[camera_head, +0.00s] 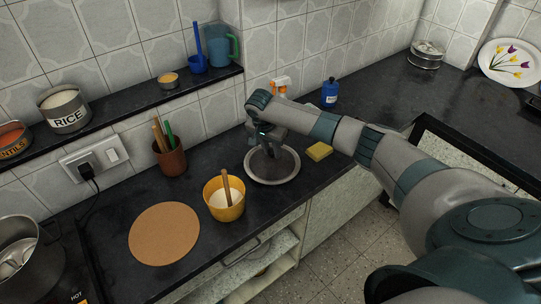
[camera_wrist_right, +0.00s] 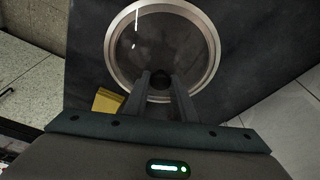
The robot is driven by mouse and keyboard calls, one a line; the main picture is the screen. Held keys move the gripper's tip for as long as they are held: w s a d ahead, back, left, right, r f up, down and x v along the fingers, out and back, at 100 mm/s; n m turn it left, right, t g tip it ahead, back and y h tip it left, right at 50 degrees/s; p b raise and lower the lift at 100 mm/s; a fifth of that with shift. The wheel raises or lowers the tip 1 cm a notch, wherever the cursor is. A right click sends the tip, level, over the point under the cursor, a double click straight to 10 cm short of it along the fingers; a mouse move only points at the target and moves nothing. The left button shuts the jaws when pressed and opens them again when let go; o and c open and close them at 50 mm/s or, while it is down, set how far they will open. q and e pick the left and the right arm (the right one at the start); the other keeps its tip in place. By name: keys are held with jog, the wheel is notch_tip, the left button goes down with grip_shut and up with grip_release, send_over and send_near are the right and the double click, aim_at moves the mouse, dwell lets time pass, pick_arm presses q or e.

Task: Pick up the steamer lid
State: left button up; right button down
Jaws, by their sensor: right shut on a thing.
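The steamer lid (camera_head: 288,168) is a round, dark glass lid with a pale steel rim, on or just above the dark counter. It also fills the upper middle of the right wrist view (camera_wrist_right: 162,45). My right gripper (camera_head: 271,148) reaches down over its middle. In the wrist view its two fingers (camera_wrist_right: 161,80) are shut on the lid's dark knob (camera_wrist_right: 160,76). The lid looks about level; I cannot tell whether it is clear of the counter. My left gripper is not in view.
A yellow sponge (camera_head: 319,152) lies close right of the lid. A yellow pot (camera_head: 232,212) with a wooden handle stands to the left, then a cork mat (camera_head: 163,235) and a steel pot (camera_head: 43,262). A blue bottle (camera_head: 329,93) stands behind. The counter's front edge is near.

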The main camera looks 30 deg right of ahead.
pick_arm(q)
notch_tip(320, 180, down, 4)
jog(key=b, duration=0.3)
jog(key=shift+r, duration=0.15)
pick_arm(e)
jog(key=s+d+r, duration=0.6)
jog(key=s+r, duration=0.2)
jog(key=s, duration=0.1)
jog(key=shift+s+d+r, duration=0.2)
jog(key=shift+d+r, duration=0.05)
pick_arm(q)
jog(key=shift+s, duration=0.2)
pick_arm(e)
jog(key=shift+f, duration=0.1)
